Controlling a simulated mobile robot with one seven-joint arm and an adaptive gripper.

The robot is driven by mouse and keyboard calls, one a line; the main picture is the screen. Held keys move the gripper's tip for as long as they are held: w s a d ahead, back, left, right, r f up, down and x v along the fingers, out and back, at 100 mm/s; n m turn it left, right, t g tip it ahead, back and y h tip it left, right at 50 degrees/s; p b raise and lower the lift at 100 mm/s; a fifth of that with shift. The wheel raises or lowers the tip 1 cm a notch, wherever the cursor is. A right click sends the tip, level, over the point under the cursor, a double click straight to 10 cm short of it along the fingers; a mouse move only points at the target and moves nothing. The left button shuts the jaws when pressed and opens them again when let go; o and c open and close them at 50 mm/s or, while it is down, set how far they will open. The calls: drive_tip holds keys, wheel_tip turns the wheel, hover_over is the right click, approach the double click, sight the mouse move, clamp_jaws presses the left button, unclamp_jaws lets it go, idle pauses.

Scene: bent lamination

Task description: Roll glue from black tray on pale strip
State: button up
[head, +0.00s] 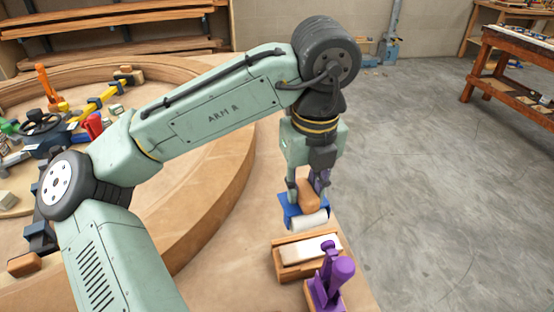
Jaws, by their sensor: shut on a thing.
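My gripper (308,180) points down at the right side of the bench and is shut on a rounded brown handle (307,196). A white roller (309,221) shows just below it, next to a blue part (289,211); I cannot tell how these join. A pale strip (311,249) lies in or on a wooden block (292,268) just below the roller in the picture. The roller appears apart from the strip. I cannot make out a black tray. My gripper's fingers partly cover the handle.
A purple clamp (334,277) stands at the near end of the block. A large curved wooden form (215,215) fills the bench to the left, with clamps and tools (60,120) inside its curve. The bench edge and open floor (440,190) lie to the right.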

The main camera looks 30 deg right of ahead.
drive_tip(key=shift+s+a+f+m, duration=0.1)
drive_tip(key=shift+s+a+m, duration=0.05)
drive_tip(key=shift+s+m, duration=0.15)
drive_tip(key=shift+f+b, duration=0.2)
drive_tip(key=shift+b, duration=0.15)
wheel_tip(320, 180, down, 6)
drive_tip(key=b, duration=0.6)
drive_tip(key=shift+r, duration=0.25)
drive_tip(key=shift+w, duration=0.1)
